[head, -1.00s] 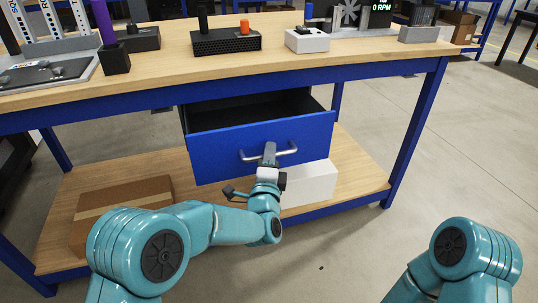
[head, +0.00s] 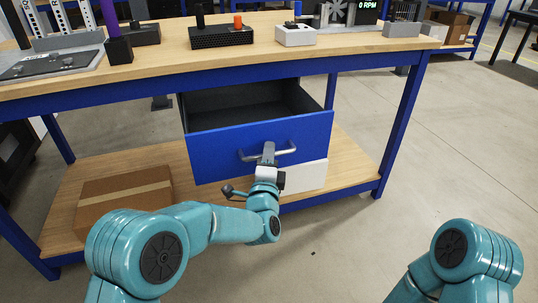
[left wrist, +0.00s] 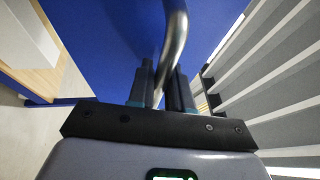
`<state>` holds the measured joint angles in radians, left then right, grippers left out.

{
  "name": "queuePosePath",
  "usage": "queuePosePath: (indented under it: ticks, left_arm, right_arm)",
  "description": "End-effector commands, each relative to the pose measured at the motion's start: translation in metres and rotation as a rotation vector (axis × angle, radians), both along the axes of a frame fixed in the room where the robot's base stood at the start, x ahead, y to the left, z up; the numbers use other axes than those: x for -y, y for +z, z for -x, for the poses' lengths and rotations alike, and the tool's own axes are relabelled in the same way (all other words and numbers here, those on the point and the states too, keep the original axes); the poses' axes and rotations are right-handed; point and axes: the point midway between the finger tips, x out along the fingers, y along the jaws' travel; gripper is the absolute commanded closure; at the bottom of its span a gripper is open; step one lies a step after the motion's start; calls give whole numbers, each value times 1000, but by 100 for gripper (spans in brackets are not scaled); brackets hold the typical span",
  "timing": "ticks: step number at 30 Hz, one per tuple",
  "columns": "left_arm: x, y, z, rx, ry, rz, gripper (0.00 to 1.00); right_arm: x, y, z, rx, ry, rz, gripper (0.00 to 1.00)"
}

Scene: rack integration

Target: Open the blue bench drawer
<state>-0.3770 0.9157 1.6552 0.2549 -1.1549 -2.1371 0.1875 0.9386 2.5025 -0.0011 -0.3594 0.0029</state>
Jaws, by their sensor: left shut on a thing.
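The blue drawer (head: 220,150) hangs under the bench top in the head view and stands well out, with its dark inside showing. Its front carries a curved metal handle (head: 287,149). My left gripper (head: 268,154) is shut on the handle near its middle. In the left wrist view the metal handle (left wrist: 177,30) passes between the dark fingers of the left gripper (left wrist: 160,88), with the blue drawer front (left wrist: 110,45) behind. Of my right arm only a teal part shows at the lower right; its gripper is out of view.
The bench (head: 170,90) has a wooden top with several devices on it. On its lower shelf (head: 70,200) are a cardboard box (head: 125,200) and a white box (head: 308,178), partly hidden by the drawer. The floor to the right is clear.

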Motion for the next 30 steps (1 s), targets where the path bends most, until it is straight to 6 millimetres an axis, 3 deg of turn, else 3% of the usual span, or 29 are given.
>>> queuePosePath:
  ticks: [6, 7, 19, 23, 30]
  left_arm:
    - [-1, 2, -3, 4, 0, 0, 100]
    - [-1, 2, -3, 4, 0, 0, 75]
    - [-1, 0, 3, 2, 0, 0, 75]
    - [-3, -2, 25, 1, -2, -1, 75]
    - [-7, -14, 89, 0, -3, -2, 75]
  right_arm:
    - [0, 0, 0, 0, 0, 0, 48]
    - [0, 0, 0, 0, 0, 0, 48]
    - [0, 2, 0, -1, 1, 0, 48]
    - [-1, 6, 1, -2, 4, 0, 48]
    - [-3, 14, 3, -4, 11, -2, 48]
